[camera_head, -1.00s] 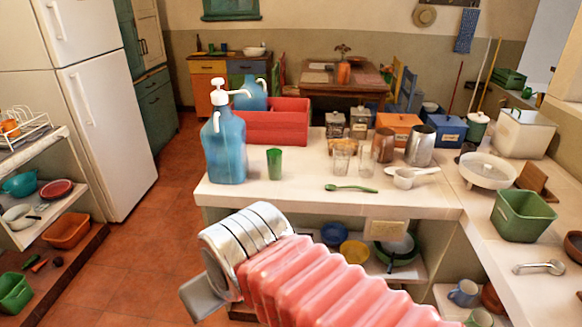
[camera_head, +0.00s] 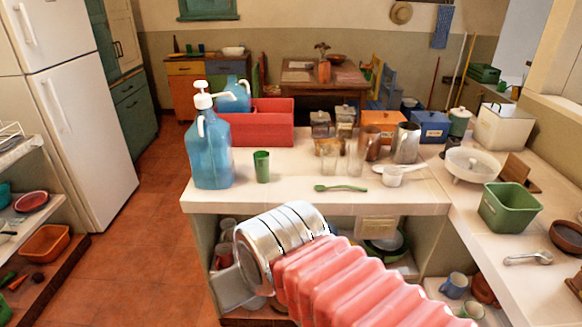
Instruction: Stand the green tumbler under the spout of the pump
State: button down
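The green tumbler (camera_head: 261,167) stands upright on the white counter, just right of the pump. The pump (camera_head: 208,145) is a blue jug with a white pump head, near the counter's left end. Its white spout (camera_head: 217,96) points right, high above the counter; the tumbler stands apart from the jug, a little right of the spout's tip. My gripper (camera_head: 228,285) is in front of and below the counter edge, well away from both. Only a grey part of it shows behind my silver wrist, so its fingers and opening are hidden.
A red crate (camera_head: 262,128) with another blue jug stands behind the tumbler. A green spoon (camera_head: 340,188) lies to the right, with clear glasses (camera_head: 355,160) and metal cups (camera_head: 406,143) beyond. A green bin (camera_head: 510,207) is on the right counter. Bare counter lies around the tumbler.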

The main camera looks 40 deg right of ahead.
aim_at(262, 168)
jog(key=z, duration=0.1)
jog(key=i, duration=1)
jog(key=u, duration=0.05)
